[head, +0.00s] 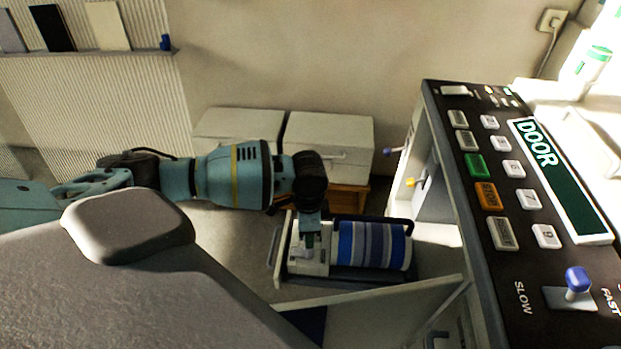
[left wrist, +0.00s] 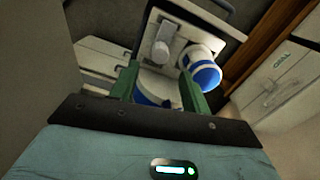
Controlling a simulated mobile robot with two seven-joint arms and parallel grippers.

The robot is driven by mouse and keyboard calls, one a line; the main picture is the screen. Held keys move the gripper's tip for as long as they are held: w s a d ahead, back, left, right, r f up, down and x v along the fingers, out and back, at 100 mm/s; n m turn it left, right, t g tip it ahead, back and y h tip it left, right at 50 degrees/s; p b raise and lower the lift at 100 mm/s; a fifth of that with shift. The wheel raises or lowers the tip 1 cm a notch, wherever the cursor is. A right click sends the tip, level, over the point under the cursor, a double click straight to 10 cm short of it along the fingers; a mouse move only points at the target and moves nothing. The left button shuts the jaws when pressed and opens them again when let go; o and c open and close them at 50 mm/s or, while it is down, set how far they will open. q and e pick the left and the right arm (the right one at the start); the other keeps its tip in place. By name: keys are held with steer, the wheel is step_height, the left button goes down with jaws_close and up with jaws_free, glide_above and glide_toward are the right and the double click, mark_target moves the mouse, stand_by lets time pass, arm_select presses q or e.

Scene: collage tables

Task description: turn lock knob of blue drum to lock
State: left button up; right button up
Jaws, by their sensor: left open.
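The blue drum (head: 372,245), with blue, grey and white stripes, lies on its side in a dark frame low beside the machine. A pale end block (head: 308,268) sits at its left end. The left wrist view shows a pale plate bearing a light grey knob (left wrist: 161,50), with the blue and white drum (left wrist: 205,73) beside it. My left gripper (head: 309,228) is over the end block, pointing down. Its two green fingers (left wrist: 160,78) are apart, with the knob just beyond the gap between them. Contact cannot be told. My right gripper is not in view.
A control panel (head: 490,180) with buttons, a DOOR display and a slider (head: 577,281) stands at the right. An open pale door (head: 385,312) juts out in front of the drum. Pale boxes (head: 330,145) stand behind it, by the wall.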

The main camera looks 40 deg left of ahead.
mark_target(303, 250)
arm_select(q)
steer(key=shift+s+f, duration=0.1)
steer(key=shift+f, duration=0.4)
step_height(303, 250, down, 6)
steer(key=shift+r+b, duration=0.15)
steer(key=shift+b, duration=0.4)
steer(key=shift+f, duration=0.5)
steer(key=c, duration=1)
